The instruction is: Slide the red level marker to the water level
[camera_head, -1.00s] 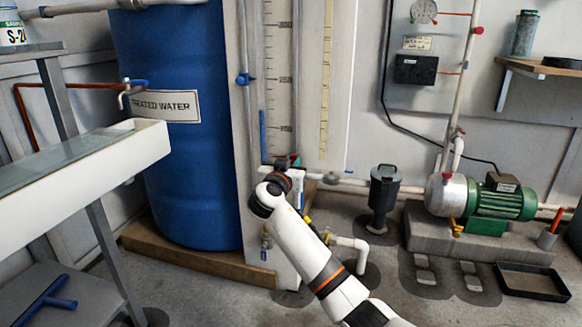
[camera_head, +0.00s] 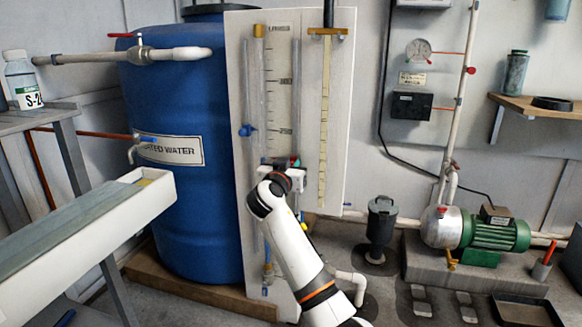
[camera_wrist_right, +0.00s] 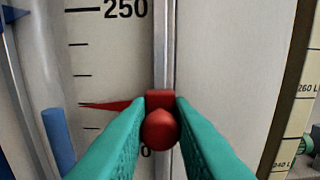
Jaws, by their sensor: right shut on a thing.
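The red level marker (camera_wrist_right: 161,128) has a round knob and a thin pointer aimed left across the white scale, below the 250 mark. It rides on a vertical metal rail (camera_wrist_right: 164,45). My right gripper (camera_wrist_right: 160,108) is shut on its knob, a teal finger on each side. The blue water column (camera_wrist_right: 58,142) stands in a clear tube to the left. The pointer tip appears near the column's top, slightly higher in this view. In the head view my right gripper (camera_head: 288,178) is at the gauge board (camera_head: 330,195), largely hiding the marker. My left gripper is not in view.
A blue treated-water barrel (camera_head: 185,215) stands left of the board. A white trough (camera_head: 95,245) reaches in at front left. A second yellow scale (camera_head: 324,120) is right of the rail.

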